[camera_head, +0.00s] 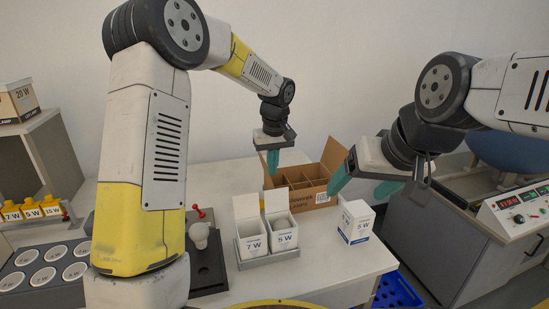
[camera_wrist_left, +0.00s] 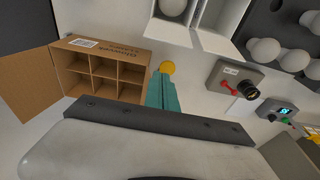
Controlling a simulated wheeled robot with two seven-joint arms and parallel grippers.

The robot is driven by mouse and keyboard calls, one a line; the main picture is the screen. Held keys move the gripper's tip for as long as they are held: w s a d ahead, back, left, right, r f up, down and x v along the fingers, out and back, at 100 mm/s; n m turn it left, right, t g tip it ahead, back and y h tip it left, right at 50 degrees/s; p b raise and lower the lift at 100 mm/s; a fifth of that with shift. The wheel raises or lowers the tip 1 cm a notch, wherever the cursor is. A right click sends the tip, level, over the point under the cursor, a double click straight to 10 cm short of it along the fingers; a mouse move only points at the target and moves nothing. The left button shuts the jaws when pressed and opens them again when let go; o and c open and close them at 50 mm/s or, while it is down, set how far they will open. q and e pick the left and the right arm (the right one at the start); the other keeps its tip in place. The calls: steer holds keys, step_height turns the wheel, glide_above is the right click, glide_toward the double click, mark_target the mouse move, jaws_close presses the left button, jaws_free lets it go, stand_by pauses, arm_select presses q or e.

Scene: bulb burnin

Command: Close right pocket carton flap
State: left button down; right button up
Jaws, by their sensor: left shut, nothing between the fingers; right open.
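Two white pocket cartons stand side by side in a grey holder (camera_head: 268,259) on the table. The left one (camera_head: 252,246) reads 7 W, the right one (camera_head: 284,240) 5 W. Both flaps stand up at the back; the right carton's flap (camera_head: 276,201) is upright. In the left wrist view, a white bulb (camera_wrist_left: 173,6) sits inside the right carton. My left gripper (camera_head: 272,163) is shut and empty, above and behind the cartons; its teal fingers (camera_wrist_left: 163,92) show in its wrist view. My right gripper (camera_head: 362,187) is open and empty, to the right of the cartons.
A closed 5 W carton (camera_head: 356,222) stands on the table below my right gripper. An open, divided cardboard box (camera_head: 314,194) stands behind. A bulb (camera_head: 200,235) stands at a dark plate left of the cartons. A blue crate (camera_head: 397,291) is below the table's right edge.

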mark_target(277, 200)
arm_select(q)
steer(key=s+f, duration=0.1)
steer(key=f, duration=0.1)
steer(key=s+d+f, duration=0.1)
steer(key=s, duration=0.1)
steer(key=shift+f, duration=0.4)
